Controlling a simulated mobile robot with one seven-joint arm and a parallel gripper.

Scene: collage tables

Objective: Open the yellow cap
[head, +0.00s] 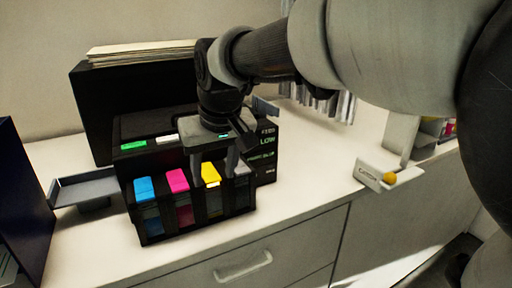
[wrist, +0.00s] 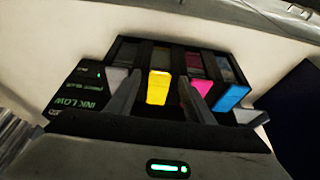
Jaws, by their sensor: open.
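The yellow cap (head: 210,172) is on top of one tank in the black ink-tank row (head: 150,236) at the printer's front. It looks closed and has a small pale tab at its front edge. My gripper (head: 213,177) is above the row, pointing down, with its fingers apart on either side of the yellow cap. In the wrist view the yellow cap (wrist: 158,88) shows between the two fingers (wrist: 160,112), with a gap on each side. Nothing is held. I cannot tell how far the fingertips are above the cap.
A grey tray (head: 85,189) juts out left.

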